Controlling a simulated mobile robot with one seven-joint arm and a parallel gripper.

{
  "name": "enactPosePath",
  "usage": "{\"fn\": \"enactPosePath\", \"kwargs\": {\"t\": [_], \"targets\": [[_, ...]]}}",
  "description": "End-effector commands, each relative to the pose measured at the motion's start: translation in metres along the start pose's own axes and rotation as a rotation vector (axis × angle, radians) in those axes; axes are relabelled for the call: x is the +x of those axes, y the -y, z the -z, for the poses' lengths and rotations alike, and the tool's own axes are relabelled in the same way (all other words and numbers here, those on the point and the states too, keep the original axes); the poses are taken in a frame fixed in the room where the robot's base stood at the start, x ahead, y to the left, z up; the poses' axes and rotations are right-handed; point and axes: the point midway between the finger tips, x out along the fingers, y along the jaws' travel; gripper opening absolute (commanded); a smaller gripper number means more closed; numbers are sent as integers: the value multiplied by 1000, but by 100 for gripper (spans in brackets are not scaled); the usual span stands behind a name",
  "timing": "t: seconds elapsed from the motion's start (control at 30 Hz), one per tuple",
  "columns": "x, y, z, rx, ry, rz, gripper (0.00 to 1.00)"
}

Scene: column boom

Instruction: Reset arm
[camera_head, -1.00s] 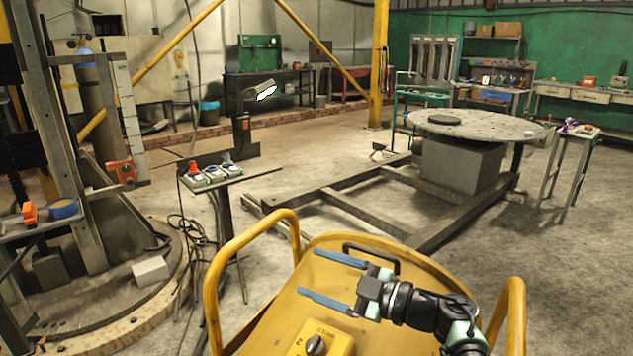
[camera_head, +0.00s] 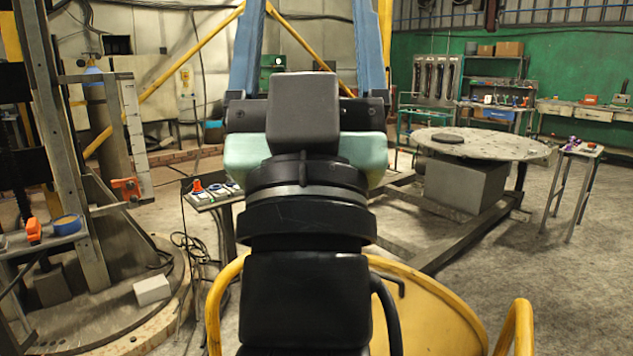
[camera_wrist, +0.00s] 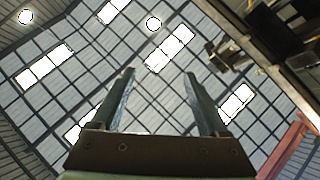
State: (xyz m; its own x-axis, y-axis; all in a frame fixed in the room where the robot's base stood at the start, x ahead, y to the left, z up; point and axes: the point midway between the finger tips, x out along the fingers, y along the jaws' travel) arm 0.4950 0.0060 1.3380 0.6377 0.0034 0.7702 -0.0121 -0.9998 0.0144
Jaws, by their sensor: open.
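My gripper (camera_head: 308,40) is raised upright in the middle of the head view, close to the camera. Its two blue fingers point up and stand wide apart, with their tips cut off by the top edge. In the wrist view my gripper (camera_wrist: 160,78) also shows open, with nothing between its fingers. Behind the fingers the wrist view shows the roof (camera_wrist: 110,60) with bright skylights. My arm hides the centre of the head view.
A yellow platform with rails (camera_head: 430,310) lies below my arm. A round metal table (camera_head: 480,143) and a small stool (camera_head: 577,155) stand at right. A small table with devices (camera_head: 212,196) stands at left, near a metal column frame (camera_head: 75,165). Overhead beams (camera_wrist: 275,50) show at upper right in the wrist view.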

Motion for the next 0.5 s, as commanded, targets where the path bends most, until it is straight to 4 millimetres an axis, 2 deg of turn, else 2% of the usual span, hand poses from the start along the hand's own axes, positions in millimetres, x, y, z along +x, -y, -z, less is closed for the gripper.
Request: {"fn": "enactPosePath", "kwargs": {"t": [0.03, 0.2, 0.3, 0.5], "targets": [[-10, -2, 12, 11, 12, -5, 78], [-43, -6, 42, 21, 65, -1, 78], [-15, -7, 60, 17, 69, -1, 78], [23, -7, 91, 18, 67, -2, 78]]}}
